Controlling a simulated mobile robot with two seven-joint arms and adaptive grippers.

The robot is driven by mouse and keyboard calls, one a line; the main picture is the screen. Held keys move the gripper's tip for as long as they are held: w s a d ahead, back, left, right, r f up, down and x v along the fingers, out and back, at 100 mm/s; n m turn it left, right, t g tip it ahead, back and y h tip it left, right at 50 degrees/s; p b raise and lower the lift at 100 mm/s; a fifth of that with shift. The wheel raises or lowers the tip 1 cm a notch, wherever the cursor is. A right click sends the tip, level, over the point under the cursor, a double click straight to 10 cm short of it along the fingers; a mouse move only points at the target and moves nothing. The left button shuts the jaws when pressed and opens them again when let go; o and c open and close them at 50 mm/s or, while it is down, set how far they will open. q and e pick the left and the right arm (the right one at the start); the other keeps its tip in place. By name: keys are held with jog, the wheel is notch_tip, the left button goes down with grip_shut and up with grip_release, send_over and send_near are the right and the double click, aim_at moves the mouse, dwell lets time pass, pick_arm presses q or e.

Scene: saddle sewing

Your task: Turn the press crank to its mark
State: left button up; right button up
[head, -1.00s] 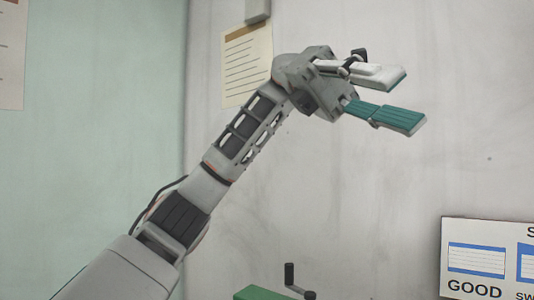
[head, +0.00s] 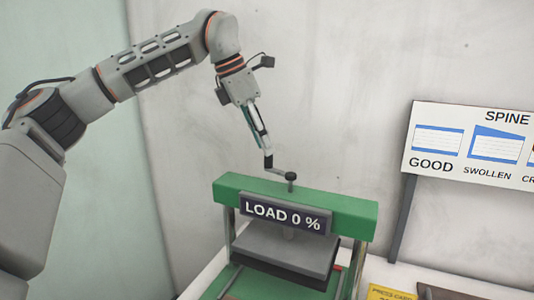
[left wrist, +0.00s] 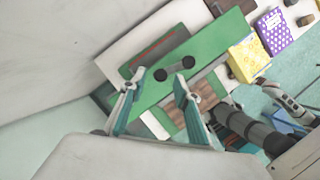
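The green press (head: 345,217) stands in the lower middle of the head view, its sign reading LOAD 0 %. The dark press crank (head: 280,172) is on top, with its upright handle at the left end. My left gripper (head: 264,149) points down just above that handle. In the left wrist view the left gripper (left wrist: 160,77) is open, and one end of the crank (left wrist: 174,68) appears between its fingertips. I cannot tell whether a finger touches it. The crank's mark cannot be made out. Arm parts at the right of that view may be my right arm; its gripper is unclear.
A board with SPINE, GOOD and SWOLLEN labels (head: 455,145) stands on a post at the right. A yellow card (head: 385,293) lies right of the press. The left wrist view shows yellow (left wrist: 248,58) and purple (left wrist: 273,32) items beside it. Space above the press is otherwise clear.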

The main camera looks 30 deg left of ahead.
aim_at(268, 168)
pick_arm(q)
jog(key=shift+x, duration=1.95)
grip_shut()
jog(key=shift+s, duration=0.15)
